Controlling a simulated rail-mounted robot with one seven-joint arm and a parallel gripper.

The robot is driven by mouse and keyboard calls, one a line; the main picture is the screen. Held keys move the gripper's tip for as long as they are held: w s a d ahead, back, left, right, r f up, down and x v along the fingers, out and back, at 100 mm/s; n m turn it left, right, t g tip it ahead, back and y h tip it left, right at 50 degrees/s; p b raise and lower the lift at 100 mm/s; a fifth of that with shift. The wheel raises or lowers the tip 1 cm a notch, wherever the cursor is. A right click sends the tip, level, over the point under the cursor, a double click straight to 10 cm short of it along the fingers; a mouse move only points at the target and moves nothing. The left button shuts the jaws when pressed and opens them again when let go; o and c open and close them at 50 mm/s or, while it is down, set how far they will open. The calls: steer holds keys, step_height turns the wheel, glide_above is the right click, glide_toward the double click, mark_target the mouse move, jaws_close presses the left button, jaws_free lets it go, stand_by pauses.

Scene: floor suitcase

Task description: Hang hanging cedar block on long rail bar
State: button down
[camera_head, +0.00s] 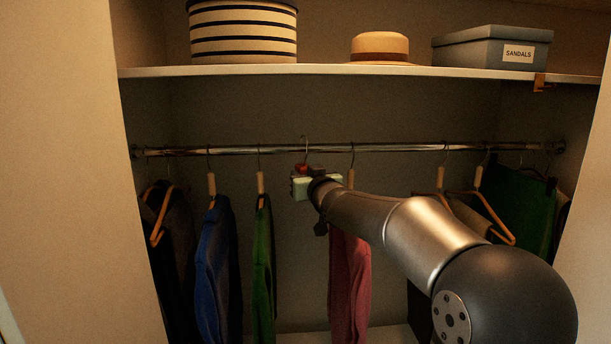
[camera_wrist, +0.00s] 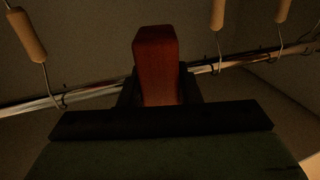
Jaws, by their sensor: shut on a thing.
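The cedar block is a small red-brown block (camera_head: 301,168), shut in my gripper (camera_head: 308,172) just below the long rail bar (camera_head: 400,148). A thin metal hook (camera_head: 304,143) rises above the block and its curved top stands at or just above the bar's height. I cannot tell whether it is over the bar or in front of it. In the wrist view the block (camera_wrist: 155,65) stands between my dark fingers (camera_wrist: 157,92), with the rail (camera_wrist: 85,95) crossing behind it. The hook is hidden in that view.
Hangers with a blue garment (camera_head: 213,265) and a green garment (camera_head: 263,265) hang left of my gripper. A pink garment (camera_head: 350,285) hangs close on its right. More hangers (camera_head: 440,178) are farther right. A shelf (camera_head: 330,70) with boxes and a hat runs above the rail.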

steer(key=w+a+f+p, duration=0.1)
steer(key=w+f+p, duration=0.1)
steer(key=w, duration=0.6)
steer(key=shift+a+f+p, duration=0.2)
steer(key=shift+f+p, duration=0.15)
steer(key=shift+p, duration=0.05)
stand_by(0.3)
steer(key=shift+f+b, duration=0.3)
steer(key=shift+b, duration=0.05)
stand_by(0.4)
steer(key=c, duration=1)
jaws_free()
steer(key=shift+o, duration=0.2)
